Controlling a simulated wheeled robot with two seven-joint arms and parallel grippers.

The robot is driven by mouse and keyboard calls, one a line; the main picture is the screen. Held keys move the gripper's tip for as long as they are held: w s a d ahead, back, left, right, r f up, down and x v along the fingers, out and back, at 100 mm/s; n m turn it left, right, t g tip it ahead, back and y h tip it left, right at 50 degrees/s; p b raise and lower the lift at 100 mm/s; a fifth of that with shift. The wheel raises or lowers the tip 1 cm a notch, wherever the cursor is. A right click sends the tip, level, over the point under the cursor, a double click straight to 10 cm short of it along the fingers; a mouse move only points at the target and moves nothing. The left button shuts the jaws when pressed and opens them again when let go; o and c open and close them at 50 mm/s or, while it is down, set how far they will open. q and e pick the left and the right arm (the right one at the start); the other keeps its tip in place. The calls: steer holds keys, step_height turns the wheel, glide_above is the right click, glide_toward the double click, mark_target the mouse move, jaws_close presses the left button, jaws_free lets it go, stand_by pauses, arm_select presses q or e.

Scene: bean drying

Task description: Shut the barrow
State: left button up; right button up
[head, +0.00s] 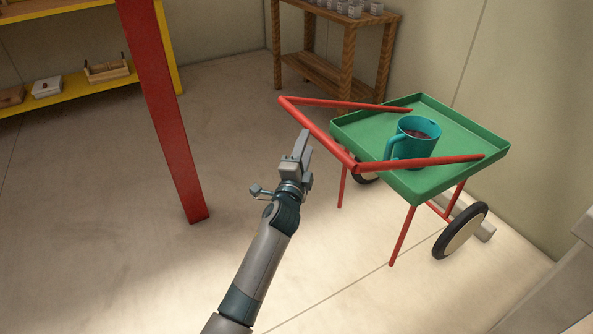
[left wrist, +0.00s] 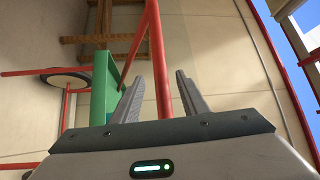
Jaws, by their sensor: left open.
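The barrow is a green tray (head: 460,125) on red legs and wheels, with a red handle frame (head: 320,133) reaching out to the left. A teal mug (head: 412,148) with dark contents stands in the tray. My left gripper (head: 305,142) is open at the handle's near crossbar. In the left wrist view, a red bar (left wrist: 155,60) shows between the two open fingers (left wrist: 160,76), apart from both as far as I can see. The green tray side (left wrist: 103,85) is just left of them. Whether the bar lies fully within the jaws is unclear. My right gripper is out of view.
A wooden rack (head: 345,75) with several small jars stands behind the barrow. A red post (head: 165,110) and yellow shelving (head: 75,92) are at the left. A wall is close on the barrow's right; floor to its left is clear.

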arm_select(q)
steer(key=v, duration=1)
steer(key=shift+p, duration=0.4)
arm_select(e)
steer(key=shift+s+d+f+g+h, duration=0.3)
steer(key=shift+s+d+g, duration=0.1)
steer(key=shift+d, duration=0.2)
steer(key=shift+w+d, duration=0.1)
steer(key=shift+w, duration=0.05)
